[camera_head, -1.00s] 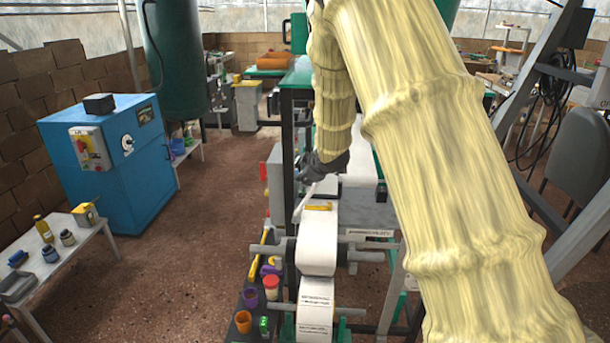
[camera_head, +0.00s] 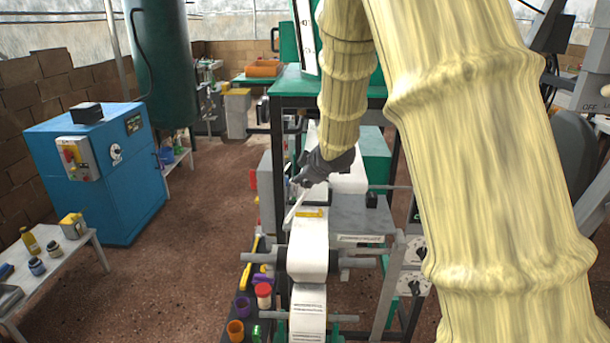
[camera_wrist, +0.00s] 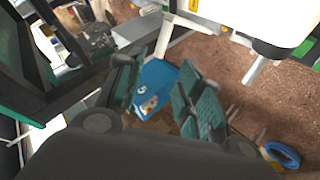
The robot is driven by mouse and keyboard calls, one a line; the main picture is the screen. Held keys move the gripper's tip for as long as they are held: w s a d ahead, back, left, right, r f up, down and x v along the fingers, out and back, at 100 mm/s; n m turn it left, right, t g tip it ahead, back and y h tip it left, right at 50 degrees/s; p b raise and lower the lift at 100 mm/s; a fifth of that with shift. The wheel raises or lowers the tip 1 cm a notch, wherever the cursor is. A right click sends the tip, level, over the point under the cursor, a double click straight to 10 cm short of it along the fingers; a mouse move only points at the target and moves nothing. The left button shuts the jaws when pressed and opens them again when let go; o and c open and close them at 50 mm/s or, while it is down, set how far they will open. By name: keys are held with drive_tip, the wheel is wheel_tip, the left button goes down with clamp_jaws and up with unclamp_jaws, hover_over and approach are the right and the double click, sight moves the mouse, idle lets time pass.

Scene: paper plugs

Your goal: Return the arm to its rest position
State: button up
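My gripper (camera_head: 298,182) is dark grey at the end of my cream-sleeved arm. In the head view it hangs above the left side of the paper machine, near the white paper strip (camera_head: 308,247). In the wrist view my gripper (camera_wrist: 160,88) shows two ribbed green-grey fingers set apart, with nothing between them; the floor and blue cabinet show through the gap. A thin white bar (camera_head: 293,210) slants below the fingers in the head view. I cannot tell whether they touch it. My sleeved arm hides part of the right side.
A blue cabinet (camera_head: 95,180) and a small table (camera_head: 70,268) with jars stand at left. A green-topped bench (camera_head: 330,85) stands behind. Brown floor between is clear.

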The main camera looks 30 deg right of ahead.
drive_tip(key=s+a+f, duration=0.1)
drive_tip(key=a+f, duration=0.1)
drive_tip(key=f, duration=0.3)
drive_tip(key=s+a+f+m+g, duration=0.1)
drive_tip(key=s+a+f, duration=0.1)
drive_tip(key=f, duration=0.4)
drive_tip(key=s+a+f+g, duration=0.1)
drive_tip(key=s+a+f, duration=0.1)
drive_tip(key=f, duration=0.4)
drive_tip(key=shift+s+m+y, duration=0.2)
drive_tip(key=shift+m+y, duration=0.2)
drive_tip(key=s+a+f+m+g, duration=0.2)
drive_tip(key=s+a+f, duration=0.3)
drive_tip(key=s+f, duration=0.65)
drive_tip(key=s+a+f+m+g, duration=0.25)
drive_tip(key=s+a+f, duration=0.25)
drive_tip(key=s+f, duration=0.7)
drive_tip(key=s+a+f+m+g+b, duration=0.1)
drive_tip(key=s+a+f+g, duration=0.1)
drive_tip(key=s+f, duration=0.3)
drive_tip(key=s+a+f+m+g+b, duration=0.1)
drive_tip(key=s+f, duration=0.4)
drive_tip(key=s, duration=0.8)
drive_tip(key=shift+s+a+f+m+g+y+b, duration=0.35)
drive_tip(key=shift+s+a+b, duration=0.1)
drive_tip(key=shift+a, duration=0.6)
